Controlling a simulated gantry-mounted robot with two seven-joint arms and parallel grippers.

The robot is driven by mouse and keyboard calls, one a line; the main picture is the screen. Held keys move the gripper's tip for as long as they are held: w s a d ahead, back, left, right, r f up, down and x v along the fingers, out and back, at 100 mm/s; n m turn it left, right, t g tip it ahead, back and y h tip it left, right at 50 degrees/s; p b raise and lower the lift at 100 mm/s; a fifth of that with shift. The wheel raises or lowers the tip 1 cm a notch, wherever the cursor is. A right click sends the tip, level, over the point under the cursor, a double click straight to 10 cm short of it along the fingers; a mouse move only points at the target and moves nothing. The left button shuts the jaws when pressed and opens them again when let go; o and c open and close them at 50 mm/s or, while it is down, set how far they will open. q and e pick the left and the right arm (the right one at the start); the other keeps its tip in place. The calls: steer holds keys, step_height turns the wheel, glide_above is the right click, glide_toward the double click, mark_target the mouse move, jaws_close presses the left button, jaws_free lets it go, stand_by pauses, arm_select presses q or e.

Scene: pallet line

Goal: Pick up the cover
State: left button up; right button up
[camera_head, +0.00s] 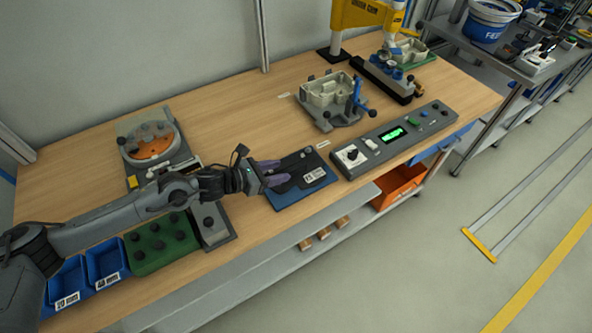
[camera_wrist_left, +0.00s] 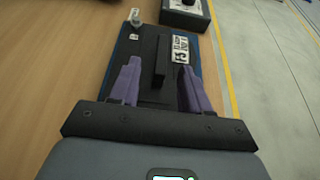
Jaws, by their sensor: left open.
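The cover looks like a dark flat plate (camera_head: 300,165) lying on a blue mat (camera_head: 300,195) near the front edge of the bench. In the left wrist view, the dark plate (camera_wrist_left: 146,50) has a raised black bar (camera_wrist_left: 161,60) along its middle. My left gripper (camera_head: 277,171) is at the left side of the plate. In the wrist view, the purple fingers of my left gripper (camera_wrist_left: 158,72) are apart, one on each side of the bar, with visible gaps. I cannot tell their height above the plate. My right gripper is not in view.
A grey control panel (camera_head: 392,138) stands right of the mat, and a fixture with a pale housing (camera_head: 327,90) behind it. A round orange fixture (camera_head: 150,145) and blue bins (camera_head: 105,262) are at left. Bare wood lies behind the mat.

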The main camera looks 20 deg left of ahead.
mark_target(293, 168)
arm_select(q)
steer(key=shift+x, duration=3.55)
steer(key=shift+s, duration=0.1)
steer(key=shift+r, duration=0.1)
jaws_close()
